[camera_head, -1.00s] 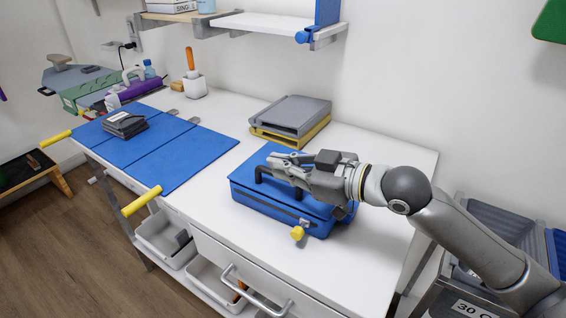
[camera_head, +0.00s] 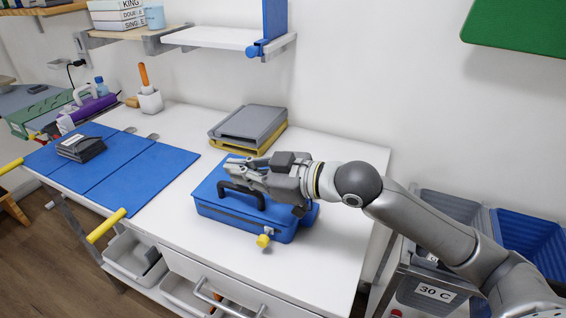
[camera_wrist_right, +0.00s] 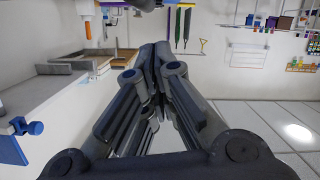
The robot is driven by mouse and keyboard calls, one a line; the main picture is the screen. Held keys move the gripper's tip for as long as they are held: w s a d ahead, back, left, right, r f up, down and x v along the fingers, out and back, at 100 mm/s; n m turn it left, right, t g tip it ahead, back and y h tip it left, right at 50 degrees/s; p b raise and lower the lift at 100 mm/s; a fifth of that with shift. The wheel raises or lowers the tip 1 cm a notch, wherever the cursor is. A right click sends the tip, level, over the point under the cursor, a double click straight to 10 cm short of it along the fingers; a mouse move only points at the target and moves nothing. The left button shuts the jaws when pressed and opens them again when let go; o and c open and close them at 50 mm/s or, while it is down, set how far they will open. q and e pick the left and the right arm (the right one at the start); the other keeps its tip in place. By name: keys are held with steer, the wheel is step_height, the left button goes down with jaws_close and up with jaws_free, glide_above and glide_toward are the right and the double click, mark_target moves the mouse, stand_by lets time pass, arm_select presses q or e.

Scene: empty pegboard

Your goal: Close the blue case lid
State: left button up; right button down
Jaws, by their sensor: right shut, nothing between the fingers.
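The blue case (camera_head: 225,214) lies on the white workbench in the head view. Its lid lies flat over the body and looks down, though my right gripper hides part of the top. My right gripper (camera_head: 232,172) is shut and empty, lying level over the case's top. I cannot tell whether it touches the lid. The right wrist view shows its fingers (camera_wrist_right: 157,65) together, with no case visible there. My left gripper is not in view.
Grey and yellow trays (camera_head: 250,125) are stacked behind the case. Blue mats (camera_head: 115,165) with a dark box (camera_head: 82,148) lie to the left. A wall shelf (camera_head: 225,38) hangs above. Blue and grey bins (camera_head: 525,240) stand to the right. The bench front right is clear.

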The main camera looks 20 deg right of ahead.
arm_select(q)
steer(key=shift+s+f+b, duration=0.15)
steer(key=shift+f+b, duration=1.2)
steer(key=shift+b, duration=0.5)
arm_select(e)
steer(key=r+v, duration=0.1)
steer(key=v, duration=0.9)
steer(key=shift+s+r, duration=0.1)
steer(key=shift+s, duration=0.05)
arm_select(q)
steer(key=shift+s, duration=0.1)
arm_select(e)
steer(key=shift+a, duration=0.1)
